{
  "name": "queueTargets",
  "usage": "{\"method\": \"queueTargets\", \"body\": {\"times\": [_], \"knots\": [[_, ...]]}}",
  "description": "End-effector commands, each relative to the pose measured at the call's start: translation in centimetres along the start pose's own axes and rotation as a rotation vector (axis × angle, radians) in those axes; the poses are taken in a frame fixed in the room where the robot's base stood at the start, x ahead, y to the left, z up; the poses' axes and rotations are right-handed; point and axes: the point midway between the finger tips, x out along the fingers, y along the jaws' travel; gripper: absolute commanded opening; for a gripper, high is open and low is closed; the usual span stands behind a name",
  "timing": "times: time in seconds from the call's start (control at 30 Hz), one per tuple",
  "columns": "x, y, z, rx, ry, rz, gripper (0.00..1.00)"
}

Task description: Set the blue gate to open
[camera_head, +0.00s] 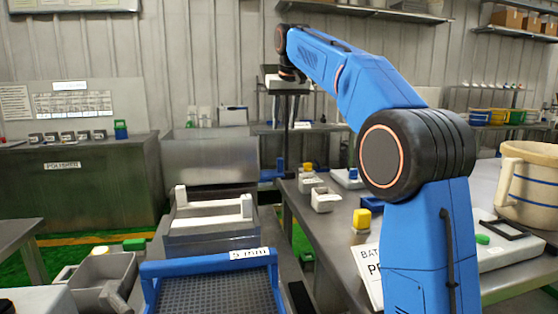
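My gripper (290,98) hangs at the end of my blue arm, pointing down near the back of the workbench. It is small and dark here, and I cannot tell whether its fingers are apart. A small blue block (353,174) stands on a pale flat base on the right bench, to the right of and below my gripper. A blue piece (272,174) also shows low between the benches. I cannot tell for sure which of these is the blue gate, or its setting. My arm hides part of the bench.
The right bench (330,225) holds yellow-topped grey units (362,220), a green-topped unit (484,240) and a large cream tub (528,185). A blue-framed mesh tray (212,290) labelled in mm stands in front. A polisher cabinet (80,190) is at left.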

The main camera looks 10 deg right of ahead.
Motion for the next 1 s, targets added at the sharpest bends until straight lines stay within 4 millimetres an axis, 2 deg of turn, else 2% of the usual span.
{"method": "queueTargets", "body": {"times": [0.17,0.8,1.0], "knots": [[2.3,0.0,0.1,0.0,-0.002,0.0,0.36],[13.4,0.0,0.1,0.0,-0.001,0.0,0.36],[15.8,0.0,0.1,0.0,-0.002,0.001,0.36]]}}
